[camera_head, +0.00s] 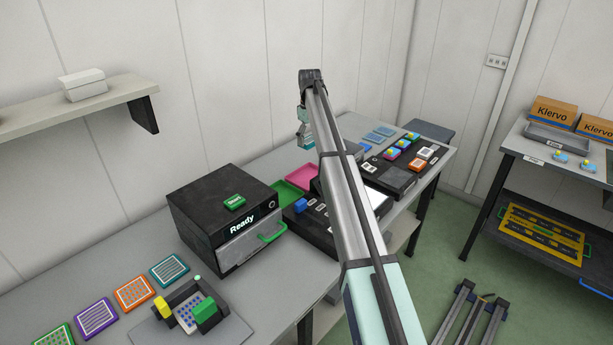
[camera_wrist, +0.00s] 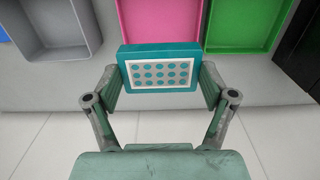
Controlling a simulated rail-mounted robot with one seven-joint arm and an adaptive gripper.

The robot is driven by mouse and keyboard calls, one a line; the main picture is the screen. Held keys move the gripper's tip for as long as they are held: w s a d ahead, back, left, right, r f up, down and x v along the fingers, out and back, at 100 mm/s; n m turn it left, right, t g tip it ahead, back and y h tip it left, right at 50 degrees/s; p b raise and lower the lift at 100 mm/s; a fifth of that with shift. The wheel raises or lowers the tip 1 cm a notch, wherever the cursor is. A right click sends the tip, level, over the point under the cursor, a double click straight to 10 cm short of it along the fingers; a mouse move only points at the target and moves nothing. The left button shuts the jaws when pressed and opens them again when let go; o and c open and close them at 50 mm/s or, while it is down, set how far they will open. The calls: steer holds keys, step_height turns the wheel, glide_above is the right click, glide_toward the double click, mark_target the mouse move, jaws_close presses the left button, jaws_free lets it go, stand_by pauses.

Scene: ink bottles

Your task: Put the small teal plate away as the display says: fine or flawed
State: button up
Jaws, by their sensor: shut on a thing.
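My gripper (camera_wrist: 160,92) is shut on the small teal plate (camera_wrist: 127,58), whose face has a white panel with teal dots. In the head view my gripper (camera_head: 306,138) is raised above the back of the bench, with a bit of teal at its tip. In the wrist view a grey tray (camera_wrist: 61,52), a pink tray (camera_wrist: 135,35) and a green tray (camera_wrist: 235,50) lie beyond the plate.
A black board (camera_head: 400,178) with small coloured items is at right. My arm hides the bench's middle. A side table (camera_head: 510,143) stands far right.

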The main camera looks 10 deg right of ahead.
mark_target(309, 140)
step_height(309, 140, down, 16)
steer(key=p, duration=0.3)
steer(key=shift+f, duration=0.1)
steer(key=shift+f, duration=0.15)
steer(key=o, duration=1.1)
steer(key=shift+o, duration=0.2)
step_height(309, 140, up, 12)
steer(key=b, duration=0.3)
